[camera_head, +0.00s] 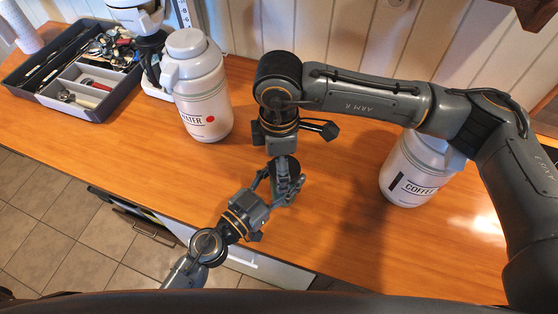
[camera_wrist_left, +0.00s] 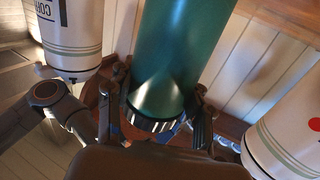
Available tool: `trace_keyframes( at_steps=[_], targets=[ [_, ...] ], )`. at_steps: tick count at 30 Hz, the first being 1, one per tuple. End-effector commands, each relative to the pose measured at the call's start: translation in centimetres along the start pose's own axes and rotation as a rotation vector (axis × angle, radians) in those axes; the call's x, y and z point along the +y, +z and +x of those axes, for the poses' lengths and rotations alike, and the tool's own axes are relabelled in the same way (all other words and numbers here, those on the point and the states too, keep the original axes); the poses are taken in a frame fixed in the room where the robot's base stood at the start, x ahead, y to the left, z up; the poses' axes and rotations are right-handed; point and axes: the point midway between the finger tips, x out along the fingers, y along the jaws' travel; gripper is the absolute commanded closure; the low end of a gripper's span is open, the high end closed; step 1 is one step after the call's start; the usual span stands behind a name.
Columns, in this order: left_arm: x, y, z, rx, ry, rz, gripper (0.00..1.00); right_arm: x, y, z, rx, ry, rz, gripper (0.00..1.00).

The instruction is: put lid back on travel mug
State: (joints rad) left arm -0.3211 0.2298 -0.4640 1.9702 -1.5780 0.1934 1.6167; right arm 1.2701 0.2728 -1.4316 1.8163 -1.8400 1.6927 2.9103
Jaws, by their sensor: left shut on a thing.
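My left gripper (camera_head: 272,186) reaches in from the lower left over the counter. In the left wrist view its two fingers (camera_wrist_left: 158,112) stand on either side of a teal travel mug (camera_wrist_left: 180,50) and are shut on it. A ridged silver and dark band (camera_wrist_left: 150,124) shows at the mug's near end. In the head view the mug is mostly hidden by the arms. My right gripper (camera_head: 284,160) hangs close to the left gripper from the right arm. Its fingertips are too hidden to tell their state. I cannot make out the lid.
A white water jug (camera_head: 203,98) stands left of the arms, and a white coffee jar (camera_head: 409,182) stands to the right, partly behind my right arm. A utensil tray (camera_head: 100,108) sits at the far left. The counter's front left (camera_head: 150,165) is clear.

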Motion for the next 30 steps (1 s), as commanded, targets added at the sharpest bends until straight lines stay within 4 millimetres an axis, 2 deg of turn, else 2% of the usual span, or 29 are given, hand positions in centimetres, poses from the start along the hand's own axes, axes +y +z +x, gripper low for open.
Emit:
trace_keyframes(
  at_steps=[5, 12, 23, 26, 30],
  targets=[
    [0.0, 0.1, 0.0, -0.002, 0.001, 0.000, 1.00, 0.1, 0.0, -1.3, 0.000, 0.003, 0.000, 0.15],
    [0.0, 0.1, 0.0, -0.002, 0.001, 0.000, 1.00, 0.0, 0.0, -4.3, 0.000, 0.002, 0.000, 0.15],
    [0.0, 0.1, 0.0, -0.002, 0.001, 0.000, 1.00, 0.0, 0.0, -4.5, 0.000, 0.000, -0.012, 0.15],
    [0.0, 0.1, 0.0, -0.001, 0.001, 0.000, 1.00, 0.0, 0.0, -4.5, 0.000, 0.000, -0.071, 0.15],
    [0.0, 0.1, 0.0, -0.002, 0.001, 0.000, 1.00, 0.0, 0.1, -4.6, 0.000, 0.000, -0.264, 0.15]
  ],
)
